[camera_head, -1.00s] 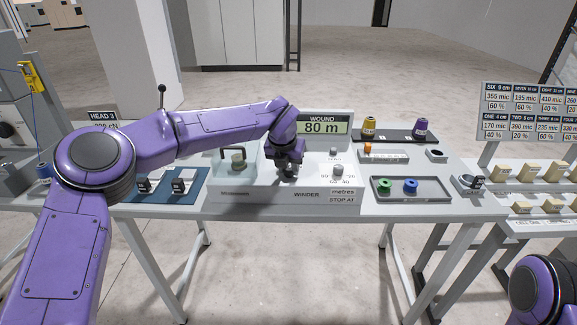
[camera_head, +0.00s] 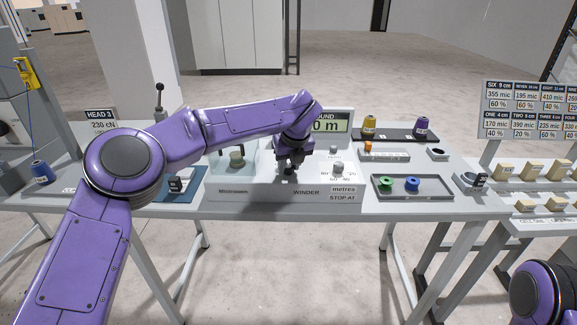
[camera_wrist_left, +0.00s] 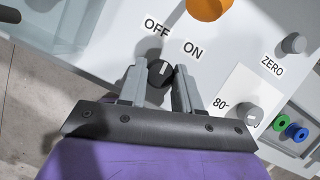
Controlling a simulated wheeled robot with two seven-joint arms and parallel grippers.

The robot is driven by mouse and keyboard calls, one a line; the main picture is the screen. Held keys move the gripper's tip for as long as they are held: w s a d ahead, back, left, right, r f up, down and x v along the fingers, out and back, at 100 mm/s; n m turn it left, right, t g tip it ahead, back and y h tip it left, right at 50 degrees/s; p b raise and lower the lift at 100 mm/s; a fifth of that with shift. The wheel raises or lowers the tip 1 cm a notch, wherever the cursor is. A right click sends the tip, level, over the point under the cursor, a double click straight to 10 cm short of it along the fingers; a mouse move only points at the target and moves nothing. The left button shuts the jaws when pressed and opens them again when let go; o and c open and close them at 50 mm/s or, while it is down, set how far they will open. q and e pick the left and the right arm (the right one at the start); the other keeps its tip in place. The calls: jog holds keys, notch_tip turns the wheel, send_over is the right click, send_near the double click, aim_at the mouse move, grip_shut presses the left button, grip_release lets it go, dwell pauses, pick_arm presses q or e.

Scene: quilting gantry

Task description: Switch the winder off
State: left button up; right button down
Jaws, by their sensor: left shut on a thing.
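The winder (camera_head: 255,192) stands in the middle of the table. Its black switch knob (camera_wrist_left: 160,73) carries a white pointer mark and sits below the OFF and ON labels in the left wrist view. My left gripper (camera_head: 290,168) is down at the winder's panel; in the left wrist view its two fingers (camera_wrist_left: 158,88) are shut on the knob, one on each side. I cannot tell for sure which label the pointer marks. The gripper hides the knob in the head view. My right gripper is out of view; only part of that arm shows at lower right.
A display (camera_head: 342,126) behind my left wrist is partly hidden. The grey stop dial (camera_wrist_left: 247,116) and ZERO button (camera_wrist_left: 293,44) lie right of the knob. A clear box (camera_head: 220,172) stands to the left. A tray (camera_head: 440,190) with green and blue spools is at right.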

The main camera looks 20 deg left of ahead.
pick_arm(q)
jog(key=n, duration=0.2)
jog(key=n+g+y, duration=0.1)
jog(key=n, duration=0.2)
jog(key=shift+w+d+g+p, duration=0.1)
jog(key=shift+g+p, duration=0.2)
jog(key=shift+p, duration=0.05)
dwell(0.4)
jog(key=o, duration=1.1)
jog(key=shift+c, duration=0.2)
jog(key=shift+r, duration=0.1)
jog(key=v, duration=1)
jog(key=shift+d, duration=0.25)
jog(key=shift+r, duration=0.15)
